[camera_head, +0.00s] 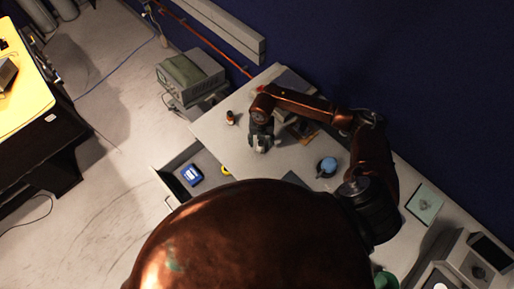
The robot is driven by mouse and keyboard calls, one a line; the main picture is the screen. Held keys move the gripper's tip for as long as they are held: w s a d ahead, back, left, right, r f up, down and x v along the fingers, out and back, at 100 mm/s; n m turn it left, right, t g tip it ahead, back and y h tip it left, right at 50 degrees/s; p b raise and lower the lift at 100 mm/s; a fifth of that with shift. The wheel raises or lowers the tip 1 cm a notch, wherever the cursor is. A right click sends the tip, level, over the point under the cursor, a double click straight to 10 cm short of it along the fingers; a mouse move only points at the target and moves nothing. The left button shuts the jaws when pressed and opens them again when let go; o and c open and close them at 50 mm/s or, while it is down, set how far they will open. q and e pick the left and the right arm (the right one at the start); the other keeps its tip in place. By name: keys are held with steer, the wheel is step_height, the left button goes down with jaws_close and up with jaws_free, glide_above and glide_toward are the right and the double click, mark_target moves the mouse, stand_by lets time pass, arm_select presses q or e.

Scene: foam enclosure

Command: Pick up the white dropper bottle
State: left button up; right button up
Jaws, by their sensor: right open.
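My right arm reaches in from the right over a pale table. Its gripper (261,144) points down near the middle of the tabletop and is open. A small pale shape shows at the fingertips; I cannot tell whether it is the white dropper bottle or part of the fingers. A small brown bottle (230,118) stands upright on the table to the left of the gripper, apart from it. No other thing can be told clearly as a white dropper bottle. My left gripper is not in view.
The pale table (212,128) has an open drawer with a blue box (191,175) inside. A round blue-topped item (327,166) stands right of the gripper. A pale green square (425,204) lies further right. A grey device (190,75) stands beyond the table's left end.

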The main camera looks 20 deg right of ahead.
mark_target(261, 147)
step_height(261, 147, down, 4)
steer(key=shift+s+d+f+p, duration=0.1)
steer(key=shift+f+p, duration=0.15)
steer(key=shift+p, duration=0.7)
steer(key=shift+f, duration=0.25)
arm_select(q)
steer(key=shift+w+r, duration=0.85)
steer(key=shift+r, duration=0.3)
arm_select(e)
steer(key=shift+c, duration=0.5)
steer(key=c, duration=1.1)
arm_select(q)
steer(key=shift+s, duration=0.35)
arm_select(e)
steer(key=shift+c, duration=0.4)
steer(key=shift+r, duration=0.1)
